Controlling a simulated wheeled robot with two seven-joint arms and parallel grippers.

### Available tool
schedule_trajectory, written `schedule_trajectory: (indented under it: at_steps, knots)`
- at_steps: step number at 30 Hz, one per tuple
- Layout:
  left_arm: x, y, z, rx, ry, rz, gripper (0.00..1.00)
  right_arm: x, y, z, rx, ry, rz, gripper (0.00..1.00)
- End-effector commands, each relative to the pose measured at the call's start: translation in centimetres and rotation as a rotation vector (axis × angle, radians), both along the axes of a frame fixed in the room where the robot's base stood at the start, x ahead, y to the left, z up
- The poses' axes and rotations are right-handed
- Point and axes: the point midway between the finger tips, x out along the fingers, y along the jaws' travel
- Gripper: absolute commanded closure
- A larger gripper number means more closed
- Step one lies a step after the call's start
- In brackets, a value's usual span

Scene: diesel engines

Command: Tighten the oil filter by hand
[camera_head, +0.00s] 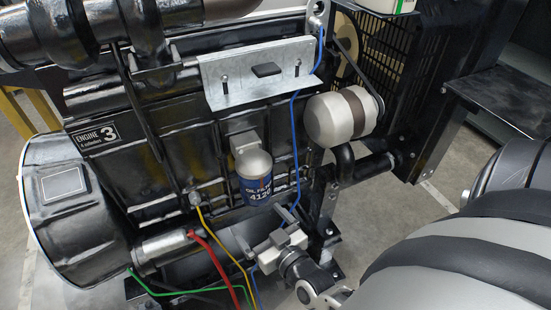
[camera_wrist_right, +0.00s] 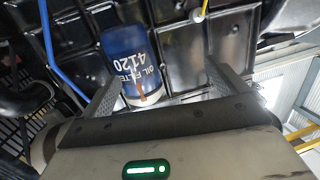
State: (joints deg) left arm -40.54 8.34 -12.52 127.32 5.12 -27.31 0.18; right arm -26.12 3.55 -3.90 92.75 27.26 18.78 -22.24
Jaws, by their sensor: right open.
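The oil filter (camera_head: 256,188) is a blue canister marked 4120. It hangs upright under a grey filter head (camera_head: 252,160) on the side of the black engine. My right gripper (camera_head: 270,246) is below it and slightly to its right in the head view, apart from it. In the right wrist view the filter (camera_wrist_right: 130,60) shows upside down, beyond and partly between the two spread fingers of the right gripper (camera_wrist_right: 160,84). The gripper is open and holds nothing. My left gripper is not in view.
The black engine block (camera_head: 95,165) fills the middle. A blue cable (camera_head: 295,130) runs down right of the filter. Yellow (camera_head: 225,233), red (camera_head: 215,262) and green (camera_head: 190,291) cables pass low. A grey-brown cylinder (camera_head: 335,117) sits up right. A metal bracket (camera_head: 258,80) is above.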

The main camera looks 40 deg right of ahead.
Motion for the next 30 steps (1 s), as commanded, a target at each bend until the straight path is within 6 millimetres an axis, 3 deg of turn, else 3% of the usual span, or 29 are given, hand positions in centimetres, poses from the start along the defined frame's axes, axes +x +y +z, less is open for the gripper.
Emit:
schedule_trajectory:
  at_steps: [1, 6, 13, 30]
  knots:
    - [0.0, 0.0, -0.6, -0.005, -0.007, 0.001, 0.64, 0.1, -1.3, -1.3, -0.010, -0.034, -0.057, 0.02]
    - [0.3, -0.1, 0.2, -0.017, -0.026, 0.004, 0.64, -0.1, -3.7, -1.6, -0.037, -0.101, -0.164, 0.02]
    - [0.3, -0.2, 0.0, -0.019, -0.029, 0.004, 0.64, 1.1, -4.2, -1.6, -0.040, -0.110, -0.174, 0.02]
    - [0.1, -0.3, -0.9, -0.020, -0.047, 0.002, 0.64, 6.7, -5.5, -1.6, -0.040, -0.111, -0.172, 0.02]
